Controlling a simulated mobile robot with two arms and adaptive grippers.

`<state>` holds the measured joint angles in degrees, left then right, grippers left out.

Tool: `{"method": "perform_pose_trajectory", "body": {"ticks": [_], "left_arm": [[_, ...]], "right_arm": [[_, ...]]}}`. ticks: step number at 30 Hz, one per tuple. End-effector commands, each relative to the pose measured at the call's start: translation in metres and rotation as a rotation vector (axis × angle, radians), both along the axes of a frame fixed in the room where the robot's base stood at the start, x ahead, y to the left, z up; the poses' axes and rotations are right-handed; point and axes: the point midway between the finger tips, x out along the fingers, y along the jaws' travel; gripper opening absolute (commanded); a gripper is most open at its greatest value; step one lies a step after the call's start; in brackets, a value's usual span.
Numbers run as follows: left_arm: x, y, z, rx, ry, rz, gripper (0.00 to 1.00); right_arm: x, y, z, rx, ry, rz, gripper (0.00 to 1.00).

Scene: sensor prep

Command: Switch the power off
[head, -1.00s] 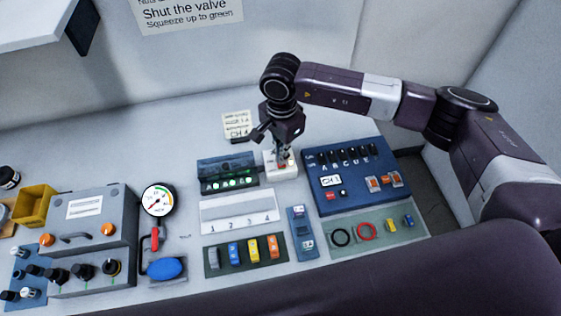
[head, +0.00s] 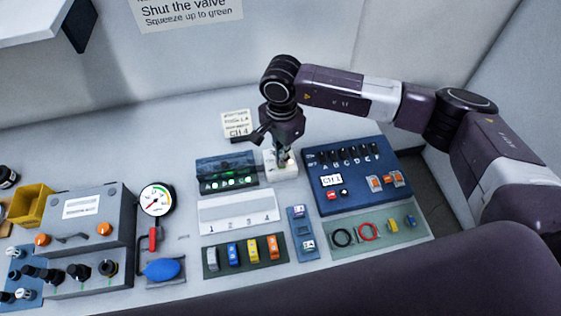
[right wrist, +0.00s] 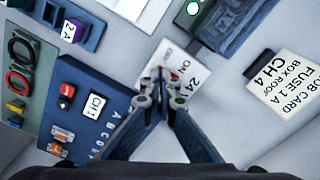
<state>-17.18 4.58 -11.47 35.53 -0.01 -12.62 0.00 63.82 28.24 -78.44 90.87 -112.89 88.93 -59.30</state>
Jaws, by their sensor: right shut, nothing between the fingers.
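The power switch is a small white box (head: 284,170) on the bench, left of the blue panel. In the right wrist view the white box (right wrist: 185,68) has a label reading "24 V" and "ON". My right gripper (head: 283,152) points down at the top of this box. Its fingers (right wrist: 160,92) are shut with nothing between them, and the tips are at or just over the box. A small red spot shows by the tips in the wrist view. The fingers partly hide the switch lever, so I cannot tell its position. My left gripper is not in view.
Close to the right is the blue panel (head: 340,198) with switches A to F and a CH 1 label. A gauge (head: 156,199) is farther left.

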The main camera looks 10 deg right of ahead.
Motion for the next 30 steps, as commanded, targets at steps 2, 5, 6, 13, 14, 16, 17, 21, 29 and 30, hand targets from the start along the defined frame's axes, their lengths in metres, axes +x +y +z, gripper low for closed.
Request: {"method": "perform_pose_trajectory", "body": {"ticks": [2,5,6,13,14,16,17,21,29,30], "left_arm": [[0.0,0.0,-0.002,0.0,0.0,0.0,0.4],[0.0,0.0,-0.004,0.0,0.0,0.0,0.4],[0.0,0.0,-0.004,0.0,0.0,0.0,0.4],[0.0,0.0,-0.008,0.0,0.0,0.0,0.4],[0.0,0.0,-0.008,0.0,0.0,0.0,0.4],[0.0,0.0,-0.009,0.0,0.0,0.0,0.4],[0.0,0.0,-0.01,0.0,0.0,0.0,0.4],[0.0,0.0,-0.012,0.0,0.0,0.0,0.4],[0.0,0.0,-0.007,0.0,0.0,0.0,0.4],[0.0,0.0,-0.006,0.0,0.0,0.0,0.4]], "right_arm": [[0.0,0.0,-0.002,0.0,0.0,0.0,0.0],[0.0,0.0,-0.004,0.0,0.0,0.0,0.0],[0.0,0.0,-0.004,0.0,0.0,0.0,0.0],[0.0,0.0,-0.008,0.0,0.0,0.0,0.0],[0.0,0.0,-0.008,0.0,0.0,0.0,0.0],[0.0,0.0,-0.009,0.0,0.0,0.0,0.0],[0.0,0.0,-0.01,0.0,0.0,0.0,0.0],[0.0,0.0,-0.012,0.0,0.001,0.0,0.0],[-0.001,0.0,-0.004,-0.001,0.002,0.0,0.0],[0.0,0.0,0.0,0.0,0.001,0.0,0.0]]}}
